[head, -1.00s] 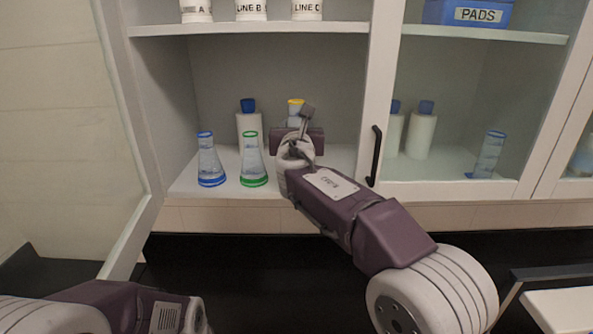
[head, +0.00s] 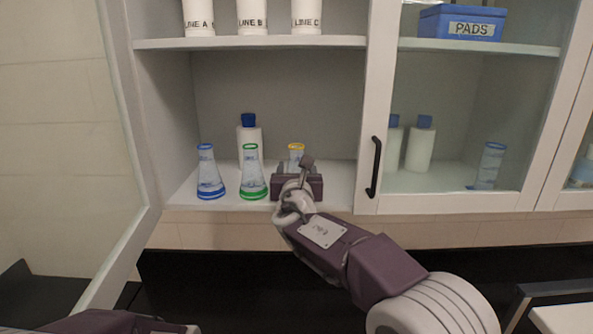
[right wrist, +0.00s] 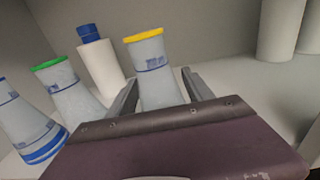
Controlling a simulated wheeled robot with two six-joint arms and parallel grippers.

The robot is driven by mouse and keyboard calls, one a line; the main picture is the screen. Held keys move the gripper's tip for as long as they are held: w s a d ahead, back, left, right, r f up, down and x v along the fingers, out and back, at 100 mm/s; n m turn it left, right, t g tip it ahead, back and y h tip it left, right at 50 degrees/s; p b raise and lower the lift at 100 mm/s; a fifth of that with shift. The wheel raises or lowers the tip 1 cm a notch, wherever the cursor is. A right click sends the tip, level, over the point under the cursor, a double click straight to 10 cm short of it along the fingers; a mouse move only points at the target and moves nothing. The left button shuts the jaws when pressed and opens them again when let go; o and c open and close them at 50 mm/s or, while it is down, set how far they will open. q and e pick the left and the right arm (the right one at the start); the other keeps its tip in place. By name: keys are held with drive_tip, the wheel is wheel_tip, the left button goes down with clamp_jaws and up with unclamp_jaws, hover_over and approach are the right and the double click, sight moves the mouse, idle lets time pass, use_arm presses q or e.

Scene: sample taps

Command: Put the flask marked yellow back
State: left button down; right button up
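The flask with the yellow rim (head: 296,148) is at the right end of the row of flasks on the lower cabinet shelf (head: 338,190). It looks upright; its base is hidden behind my right gripper (head: 297,175). In the right wrist view the yellow flask (right wrist: 158,75) is between the fingers of that gripper (right wrist: 160,76). The fingers look spread, with a small gap beside the glass. The green-marked flask (head: 252,175) stands just left of it, then the blue-marked flask (head: 209,175). My left gripper is out of view; only part of its arm shows.
A white bottle with a blue cap (head: 249,135) stands behind the flasks. LINE A, B and C containers (head: 251,18) are on the shelf above. An open glass door (head: 70,150) is at left; a closed door with a black handle (head: 375,167) is at right.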

drive_tip(key=shift+w+f, duration=0.1)
drive_tip(key=shift+w, duration=0.2)
drive_tip(key=shift+s+r, duration=0.3)
drive_tip(key=shift+s, duration=0.4)
drive_tip(key=s+b, duration=0.3)
drive_tip(key=s, duration=0.2)
drive_tip(key=shift+f, duration=0.2)
drive_tip(key=s+b, duration=0.1)
drive_tip(key=s, duration=0.5)
drive_tip(key=shift+r, duration=0.3)
